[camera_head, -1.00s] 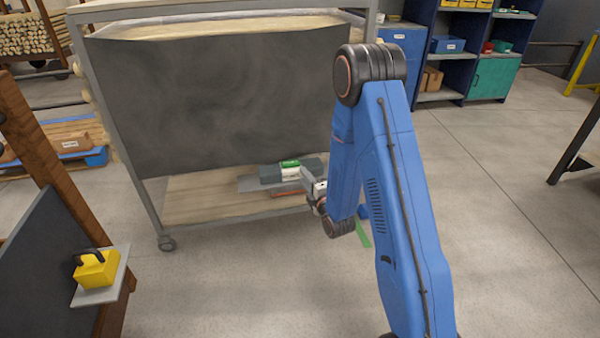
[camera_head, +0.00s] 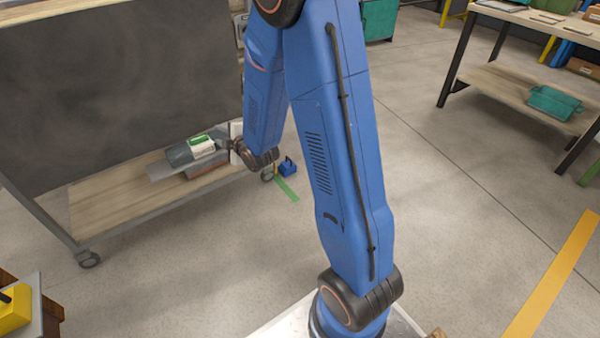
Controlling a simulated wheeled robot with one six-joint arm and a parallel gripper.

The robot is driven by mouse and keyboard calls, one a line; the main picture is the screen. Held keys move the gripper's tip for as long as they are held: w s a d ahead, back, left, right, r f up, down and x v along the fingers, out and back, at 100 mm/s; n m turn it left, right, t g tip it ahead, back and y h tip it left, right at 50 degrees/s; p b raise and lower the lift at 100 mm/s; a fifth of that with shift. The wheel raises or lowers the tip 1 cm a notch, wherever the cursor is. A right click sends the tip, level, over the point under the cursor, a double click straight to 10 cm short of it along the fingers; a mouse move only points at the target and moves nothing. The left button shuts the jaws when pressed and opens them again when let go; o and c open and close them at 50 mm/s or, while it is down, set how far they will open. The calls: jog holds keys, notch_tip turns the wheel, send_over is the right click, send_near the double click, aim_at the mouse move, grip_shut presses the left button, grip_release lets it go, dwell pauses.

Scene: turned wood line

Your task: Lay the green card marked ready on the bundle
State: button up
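A dark grey bundle (camera_head: 180,154) with a white band (camera_head: 201,150) lies on the lower wooden shelf of the grey rack, at its right end. A small green piece (camera_head: 198,139) that looks like the green card is on top of the bundle by the band; its marking is too small to read. My gripper (camera_head: 228,146) is at the right end of the bundle, close to the band. Its fingers are small and partly hidden, so I cannot tell whether they are open or whether they touch anything.
A dark panel (camera_head: 110,80) hangs above the rack's lower shelf (camera_head: 110,203). A reddish-brown thing (camera_head: 206,167) lies under the bundle. A blue object (camera_head: 288,167) and a green strip (camera_head: 286,190) are on the floor. A workbench (camera_head: 520,85) stands at right. Floor between is clear.

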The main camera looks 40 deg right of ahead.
jog(key=s+d+r+m+g+h, duration=0.1)
jog(key=s+d+r+m+g, duration=0.1)
jog(key=s+r+m, duration=0.35)
jog(key=s+r+m+g, duration=0.2)
jog(key=s+r+m, duration=0.1)
jog(key=s, duration=0.9)
jog(key=s+r+m+g, duration=0.3)
jog(key=s, duration=1)
jog(key=s+d+r+m+g, duration=0.1)
jog(key=s+r+m+g, duration=0.1)
jog(key=s, duration=1)
jog(key=shift+s+r+m+g+h, duration=0.35)
jog(key=shift+r+m, duration=0.35)
jog(key=shift+m, duration=0.25)
